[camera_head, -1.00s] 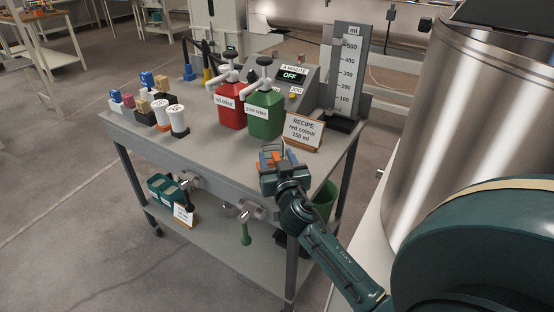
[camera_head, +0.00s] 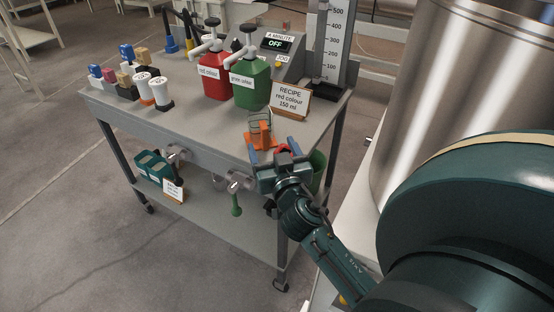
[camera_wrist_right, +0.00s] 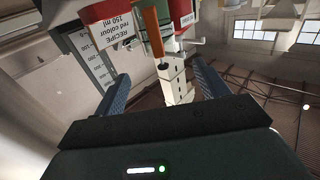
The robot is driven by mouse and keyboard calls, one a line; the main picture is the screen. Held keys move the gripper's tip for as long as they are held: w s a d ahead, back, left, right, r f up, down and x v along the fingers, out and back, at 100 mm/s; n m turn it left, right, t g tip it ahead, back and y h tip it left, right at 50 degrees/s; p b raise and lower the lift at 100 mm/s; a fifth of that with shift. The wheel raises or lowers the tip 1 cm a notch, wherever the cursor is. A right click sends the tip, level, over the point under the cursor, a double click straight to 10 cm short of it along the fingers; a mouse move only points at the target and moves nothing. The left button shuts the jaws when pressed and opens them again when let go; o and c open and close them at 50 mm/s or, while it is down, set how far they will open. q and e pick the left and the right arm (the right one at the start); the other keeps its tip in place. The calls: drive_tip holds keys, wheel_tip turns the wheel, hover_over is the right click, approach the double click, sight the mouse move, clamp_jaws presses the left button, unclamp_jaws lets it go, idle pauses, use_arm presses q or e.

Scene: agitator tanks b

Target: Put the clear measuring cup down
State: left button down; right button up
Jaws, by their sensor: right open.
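The clear measuring cup (camera_head: 260,121) is at the front right of the grey cart top, in front of the recipe sign. It looks upright, with an orange part (camera_head: 262,138) on its near side. My right gripper (camera_head: 272,149) is open at the cart's front edge, just short of the orange part, its blue-padded fingers apart. In the right wrist view, the gripper's two fingers (camera_wrist_right: 160,85) are spread, with an orange bar (camera_wrist_right: 151,31) beyond them. I cannot make out the clear cup in that view. My left gripper is not in view.
A recipe sign (camera_head: 289,100), red pump bottle (camera_head: 213,77) and green pump bottle (camera_head: 250,86) stand behind the cup. A measuring scale (camera_head: 333,45) stands at the back right. Several small containers (camera_head: 128,85) are at the left. A large steel tank (camera_head: 440,110) is at the right.

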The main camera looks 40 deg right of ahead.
drive_tip(key=s+a+f+n+g+y, duration=0.2)
drive_tip(key=s+a+f+y, duration=0.3)
drive_tip(key=a, duration=0.5)
drive_tip(key=s+a+f+n+g+y, duration=0.3)
drive_tip(key=s+a+f+y, duration=0.3)
drive_tip(key=s+a+f, duration=0.3)
drive_tip(key=shift+s+a+n+y, duration=0.3)
drive_tip(key=shift+s+a+n, duration=0.15)
drive_tip(key=shift+a+n, duration=0.25)
